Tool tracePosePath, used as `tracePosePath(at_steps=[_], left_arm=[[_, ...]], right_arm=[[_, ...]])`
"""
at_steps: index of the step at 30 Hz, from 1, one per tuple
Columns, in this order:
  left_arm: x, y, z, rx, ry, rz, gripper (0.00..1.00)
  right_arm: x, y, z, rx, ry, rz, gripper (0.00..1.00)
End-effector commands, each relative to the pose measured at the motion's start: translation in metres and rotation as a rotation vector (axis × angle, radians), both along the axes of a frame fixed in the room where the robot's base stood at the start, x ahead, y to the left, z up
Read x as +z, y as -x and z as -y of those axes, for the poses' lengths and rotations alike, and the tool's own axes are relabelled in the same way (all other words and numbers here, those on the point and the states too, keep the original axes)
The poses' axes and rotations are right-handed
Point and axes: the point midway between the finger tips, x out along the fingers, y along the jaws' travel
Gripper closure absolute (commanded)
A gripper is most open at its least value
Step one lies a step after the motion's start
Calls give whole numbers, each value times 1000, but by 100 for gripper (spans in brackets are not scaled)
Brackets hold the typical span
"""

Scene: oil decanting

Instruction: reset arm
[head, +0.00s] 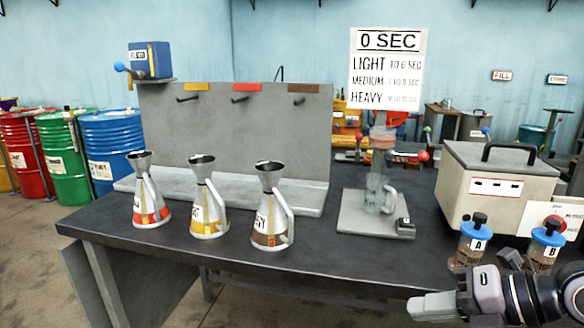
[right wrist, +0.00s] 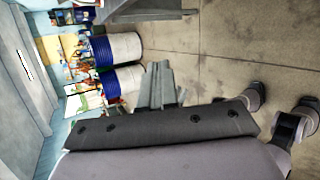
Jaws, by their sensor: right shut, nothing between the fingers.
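My right gripper (head: 432,306) is at the lower right of the head view, in front of the table's front edge. Its fingers are together and hold nothing; they also show closed in the right wrist view (right wrist: 160,88), against the floor and far drums. My left gripper is not in view. Three metal oil cans stand upright on the dark table (head: 330,240): one with a red band (head: 150,200), one with a yellow band (head: 206,208) and one with a brown band (head: 270,215). None is touched by my gripper.
A glass vessel (head: 376,190) stands on a grey base below the timing sign (head: 388,70). A beige box (head: 497,185) is at the right. Bottles A (head: 470,243) and B (head: 543,248) stand close behind my right gripper. A pegged grey panel (head: 235,130) is at the back.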

Motion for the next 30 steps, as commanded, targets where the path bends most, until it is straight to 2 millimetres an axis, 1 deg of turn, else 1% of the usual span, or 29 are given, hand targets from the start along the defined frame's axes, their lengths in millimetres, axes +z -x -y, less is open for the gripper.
tracePosePath(at_steps=[1,3,5,6,8,10,11,13,14,17,18,20,21,23,24,27,30], left_arm=[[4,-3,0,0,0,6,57],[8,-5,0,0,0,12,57],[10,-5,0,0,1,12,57],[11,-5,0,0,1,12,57],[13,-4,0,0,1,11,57],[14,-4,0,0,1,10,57],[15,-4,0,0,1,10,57],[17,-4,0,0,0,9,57],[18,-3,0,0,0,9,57],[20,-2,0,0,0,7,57],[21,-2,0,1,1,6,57],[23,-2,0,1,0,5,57],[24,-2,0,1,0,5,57],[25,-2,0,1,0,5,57],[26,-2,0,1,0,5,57],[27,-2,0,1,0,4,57],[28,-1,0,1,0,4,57]], right_arm=[[-3,8,-19,33,-118,-30,100],[-2,16,-41,53,-297,-62,100],[0,20,-54,45,-459,-90,100],[2,22,-59,24,-567,-110,100],[3,22,-63,-29,-725,-144,100],[-1,18,-61,-126,-896,-186,100],[-5,16,-58,-177,-965,-207,100],[-19,11,-47,-316,-1108,-259,100],[-29,10,-42,-384,-1161,-284,100],[-71,10,-21,-641,-1306,-387,100],[-92,14,-13,-752,-1348,-436,100],[-127,25,-3,-925,-1392,-518,100],[-152,36,3,-1043,-1407,-578,100],[-188,56,9,-1207,-1413,-670,100],[-209,71,10,-1302,-1410,-729,100],[-250,106,9,-1483,-1383,-860,100],[-274,132,6,-1594,-1356,-951,100]])
